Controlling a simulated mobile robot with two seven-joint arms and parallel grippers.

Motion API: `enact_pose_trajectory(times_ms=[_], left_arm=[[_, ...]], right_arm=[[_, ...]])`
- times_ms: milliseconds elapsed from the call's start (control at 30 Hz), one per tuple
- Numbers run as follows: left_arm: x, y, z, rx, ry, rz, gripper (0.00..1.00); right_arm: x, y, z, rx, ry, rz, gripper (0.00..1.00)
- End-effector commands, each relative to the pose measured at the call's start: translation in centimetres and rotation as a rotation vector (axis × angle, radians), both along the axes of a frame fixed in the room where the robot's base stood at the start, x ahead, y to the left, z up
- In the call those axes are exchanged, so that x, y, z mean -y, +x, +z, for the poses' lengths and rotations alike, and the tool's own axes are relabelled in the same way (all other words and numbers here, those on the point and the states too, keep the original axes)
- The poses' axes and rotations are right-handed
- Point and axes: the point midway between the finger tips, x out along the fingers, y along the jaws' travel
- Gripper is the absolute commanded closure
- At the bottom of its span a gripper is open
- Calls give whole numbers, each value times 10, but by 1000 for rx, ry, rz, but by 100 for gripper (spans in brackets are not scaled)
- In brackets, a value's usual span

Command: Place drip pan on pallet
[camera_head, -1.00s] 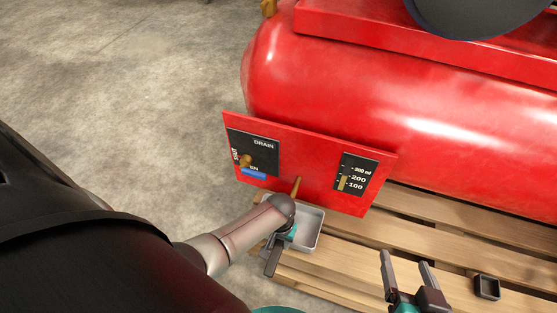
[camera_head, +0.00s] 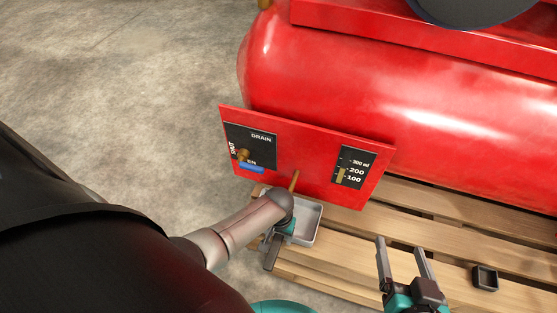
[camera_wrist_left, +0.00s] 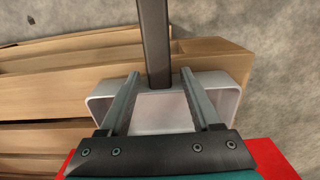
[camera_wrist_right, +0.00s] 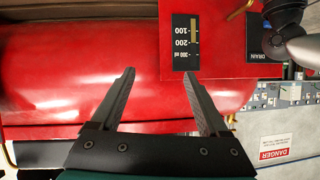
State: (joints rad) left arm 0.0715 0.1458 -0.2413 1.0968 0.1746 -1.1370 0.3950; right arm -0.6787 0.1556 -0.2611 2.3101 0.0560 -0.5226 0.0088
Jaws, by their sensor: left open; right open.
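The drip pan is a shallow grey metal tray (camera_head: 306,226) at the front left corner of the pallet (camera_head: 440,219), beneath the brass drain spout. It also shows in the left wrist view (camera_wrist_left: 221,100), with a dark bar-shaped handle (camera_wrist_left: 154,40). My left gripper (camera_wrist_left: 161,77) is open, its fingers apart over the pan with the handle's end between them. I cannot tell whether they touch it. In the head view my left wrist hides part of the pan. My right gripper (camera_head: 402,245) is open and empty above the pallet, right of the pan.
A large red tank (camera_head: 400,100) with a red panel (camera_head: 310,165) stands behind the pan. The panel carries a drain valve (camera_head: 243,155) and a level gauge (camera_head: 351,168). A small black square dish (camera_head: 485,278) sits on the pallet at right. Concrete floor is clear at left.

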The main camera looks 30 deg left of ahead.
Motion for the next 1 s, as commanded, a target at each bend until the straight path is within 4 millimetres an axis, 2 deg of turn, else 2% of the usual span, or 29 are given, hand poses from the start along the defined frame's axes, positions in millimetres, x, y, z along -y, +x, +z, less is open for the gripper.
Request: enact_pose_trajectory(times_ms=[367,767,1000], left_arm=[[0,0,8,0,0,0,36],[0,-1,28,-1,1,0,36],[0,0,44,0,1,0,36]], right_arm=[[8,-1,-1,-66,-38,-6,22],[38,-16,-5,-287,-155,-34,22],[58,-32,-6,-439,-219,-58,22]])
